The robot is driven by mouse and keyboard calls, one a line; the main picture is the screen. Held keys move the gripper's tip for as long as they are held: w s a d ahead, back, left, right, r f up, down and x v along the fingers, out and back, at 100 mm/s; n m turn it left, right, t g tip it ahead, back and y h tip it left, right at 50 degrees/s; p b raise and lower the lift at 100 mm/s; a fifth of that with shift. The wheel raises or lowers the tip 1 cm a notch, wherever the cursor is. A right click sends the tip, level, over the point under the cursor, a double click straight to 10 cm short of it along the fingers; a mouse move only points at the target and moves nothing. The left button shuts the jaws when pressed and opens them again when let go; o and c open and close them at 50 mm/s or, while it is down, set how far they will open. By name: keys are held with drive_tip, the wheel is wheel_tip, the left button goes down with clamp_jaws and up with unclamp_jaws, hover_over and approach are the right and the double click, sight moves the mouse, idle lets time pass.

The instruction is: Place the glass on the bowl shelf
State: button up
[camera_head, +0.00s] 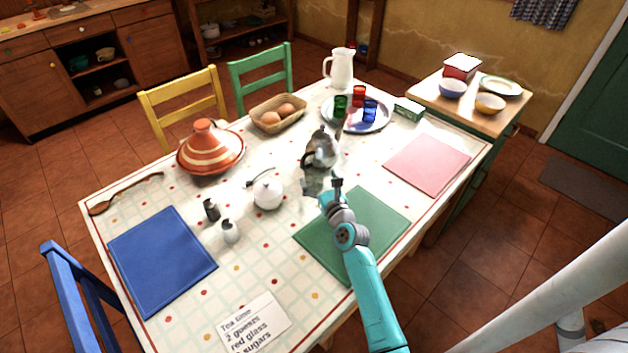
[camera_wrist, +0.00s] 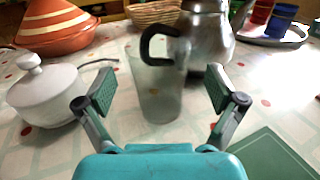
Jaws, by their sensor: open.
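A clear, frosted-looking glass (camera_wrist: 160,95) stands upright on the table, between and beyond my open fingers (camera_wrist: 160,100) in the wrist view; they appear apart from it. In the head view, my gripper (camera_head: 336,184) is beside the glass (camera_head: 311,186), which is faint there. A silver teapot (camera_head: 320,150) stands just behind it, its black handle overlapping the glass in the wrist view. Red (camera_head: 359,95), green (camera_head: 340,104) and blue (camera_head: 370,110) glasses stand on a round tray. Bowls show in an open cabinet shelf (camera_head: 100,68); I cannot tell whether this is the bowl shelf.
A white sugar pot (camera_head: 268,192) stands left of the glass. A tagine (camera_head: 210,150), egg basket (camera_head: 278,115) and white pitcher (camera_head: 340,68) are farther back. A side counter (camera_head: 430,93) holds two bowls. The green placemat (camera_head: 375,220) is bare beside my arm.

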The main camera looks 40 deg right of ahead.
drive_tip(key=shift+x, duration=1.7)
drive_tip(key=shift+a+f, duration=0.1)
drive_tip(key=c, duration=1.5)
